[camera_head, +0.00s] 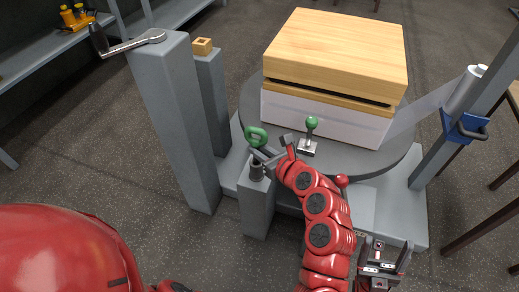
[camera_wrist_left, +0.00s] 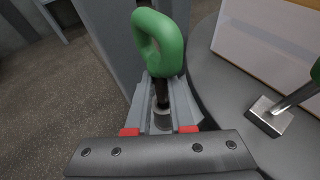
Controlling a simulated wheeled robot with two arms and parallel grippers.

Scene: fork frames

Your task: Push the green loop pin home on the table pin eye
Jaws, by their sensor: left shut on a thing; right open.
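The green loop pin (camera_head: 256,135) stands roughly upright over a low grey post left of the turntable, green loop on top. In the left wrist view its green loop (camera_wrist_left: 160,42) and dark shaft (camera_wrist_left: 161,92) show. My left gripper (camera_head: 270,156) is shut on the pin just below the loop. The table pin eye (camera_head: 257,170) is a dark round collar on the post top, below the pin; it shows between my fingers in the wrist view (camera_wrist_left: 162,120). The shaft lines up with it; how deep it sits I cannot tell. My right gripper (camera_head: 382,262) is open and empty, lower right.
A lever with a green knob (camera_head: 312,123) stands right of the left gripper, on the round turntable (camera_head: 405,150). A wood-topped white box (camera_head: 335,50) sits behind it. A tall grey post (camera_head: 172,120) with a crank stands left. A blue clamp (camera_head: 466,128) is on the right post.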

